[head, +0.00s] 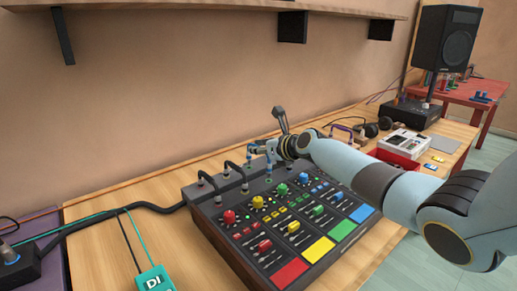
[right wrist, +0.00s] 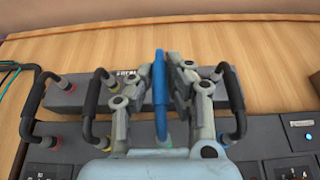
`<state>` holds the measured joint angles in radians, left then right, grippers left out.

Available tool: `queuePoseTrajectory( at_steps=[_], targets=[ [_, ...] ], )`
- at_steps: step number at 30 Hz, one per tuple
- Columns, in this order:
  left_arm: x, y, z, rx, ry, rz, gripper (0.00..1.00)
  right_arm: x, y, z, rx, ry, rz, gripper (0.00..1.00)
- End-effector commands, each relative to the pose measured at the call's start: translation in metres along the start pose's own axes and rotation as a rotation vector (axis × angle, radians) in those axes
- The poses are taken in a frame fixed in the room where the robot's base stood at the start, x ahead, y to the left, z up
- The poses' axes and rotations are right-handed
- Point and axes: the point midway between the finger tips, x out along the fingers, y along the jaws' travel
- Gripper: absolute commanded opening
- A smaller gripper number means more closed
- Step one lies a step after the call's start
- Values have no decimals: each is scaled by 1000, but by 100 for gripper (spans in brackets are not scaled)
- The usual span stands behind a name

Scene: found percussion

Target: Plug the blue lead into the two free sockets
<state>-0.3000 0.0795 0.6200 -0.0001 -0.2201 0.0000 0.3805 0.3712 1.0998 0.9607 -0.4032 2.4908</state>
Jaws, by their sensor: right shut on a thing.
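The blue lead (right wrist: 160,92) is upright in the middle of the right wrist view, between the fingers of my right gripper (right wrist: 172,80). The gripper is shut on it, over the back of the control panel. In the head view my right gripper (head: 274,150) is above the panel's rear edge, with a bit of the blue lead (head: 268,162) below it. A green-ringed socket (right wrist: 168,143) shows by the lead's near end. The far socket is hidden by the lead and fingers. I cannot tell whether either end is seated. My left gripper is not in view.
Black leads (right wrist: 84,105) bridge sockets to the left, and another (right wrist: 236,95) stands close to the right. The panel (head: 215,232) carries knobs and coloured pads. A teal DI box (head: 152,281) lies front left. A red tray (head: 396,158) and a speaker (head: 446,40) are to the right.

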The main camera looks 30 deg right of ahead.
Motion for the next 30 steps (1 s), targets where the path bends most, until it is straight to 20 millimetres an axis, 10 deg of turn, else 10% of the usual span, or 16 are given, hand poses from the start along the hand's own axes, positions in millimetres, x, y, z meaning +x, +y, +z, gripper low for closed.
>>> queuePoseTrajectory(
  at_steps=[30],
  targets=[
    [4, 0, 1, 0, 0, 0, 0, 5, 0, -11, 0, 0, 0, 0]
  ],
)
